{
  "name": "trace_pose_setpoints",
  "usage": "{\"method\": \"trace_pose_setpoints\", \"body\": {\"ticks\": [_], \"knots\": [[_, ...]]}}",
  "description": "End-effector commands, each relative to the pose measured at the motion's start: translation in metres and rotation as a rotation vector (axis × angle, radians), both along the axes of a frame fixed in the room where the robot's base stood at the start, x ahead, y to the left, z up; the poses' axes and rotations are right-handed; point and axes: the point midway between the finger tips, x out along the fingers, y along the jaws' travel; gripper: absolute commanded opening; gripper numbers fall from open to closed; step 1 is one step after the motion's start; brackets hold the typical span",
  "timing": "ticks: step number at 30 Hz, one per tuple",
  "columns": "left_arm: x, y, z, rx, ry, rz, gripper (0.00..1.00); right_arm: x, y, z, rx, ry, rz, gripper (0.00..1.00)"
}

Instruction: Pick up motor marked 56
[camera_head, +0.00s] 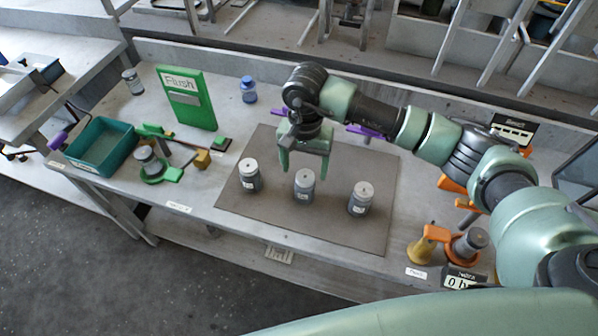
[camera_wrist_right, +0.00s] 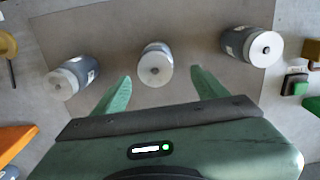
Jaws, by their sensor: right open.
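Three grey motors with pale tops and small white labels stand on a brown mat (camera_head: 330,232): left (camera_head: 249,175), middle (camera_head: 304,185) and right (camera_head: 361,198). The label numbers are too small to read, so I cannot tell which is marked 56. My right gripper (camera_head: 305,172) is open and empty, its green fingers pointing down just behind or above the middle motor. In the right wrist view, the middle motor (camera_wrist_right: 155,65) shows between and beyond the fingertips (camera_wrist_right: 160,77), with the other motors (camera_wrist_right: 72,78) (camera_wrist_right: 252,46) to either side. My left gripper is out of view.
A green "Flush" board (camera_head: 187,98), a blue bottle (camera_head: 249,90) and a teal tray (camera_head: 101,149) stand on the left. Another motor sits in a green fixture (camera_head: 152,172). An orange fixture (camera_head: 436,234) holds another motor at right. The mat's front is clear.

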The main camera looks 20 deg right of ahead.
Motion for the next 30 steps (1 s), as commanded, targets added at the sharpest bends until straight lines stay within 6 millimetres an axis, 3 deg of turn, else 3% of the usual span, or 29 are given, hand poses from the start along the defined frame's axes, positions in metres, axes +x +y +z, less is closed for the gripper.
{"method": "trace_pose_setpoints", "body": {"ticks": [2,9,11,15,20,24,30], "knots": [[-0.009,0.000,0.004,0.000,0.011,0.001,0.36,-0.002,0.000,-0.008,0.000,0.005,0.000,0.73],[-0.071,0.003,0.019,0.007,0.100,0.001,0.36,0.000,0.001,-0.036,0.002,0.008,-0.001,0.73],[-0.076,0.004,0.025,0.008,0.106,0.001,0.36,0.001,0.001,-0.046,0.002,0.008,-0.003,0.73],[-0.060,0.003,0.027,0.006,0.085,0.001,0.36,0.002,0.001,-0.065,0.005,0.004,-0.002,0.73],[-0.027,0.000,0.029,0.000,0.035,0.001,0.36,0.002,0.001,-0.071,0.004,0.000,0.001,0.73],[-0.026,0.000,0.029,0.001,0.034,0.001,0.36,0.002,0.001,-0.071,0.004,0.001,0.000,0.73],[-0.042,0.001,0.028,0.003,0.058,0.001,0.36,0.002,0.001,-0.071,0.004,0.001,0.000,0.17]]}}
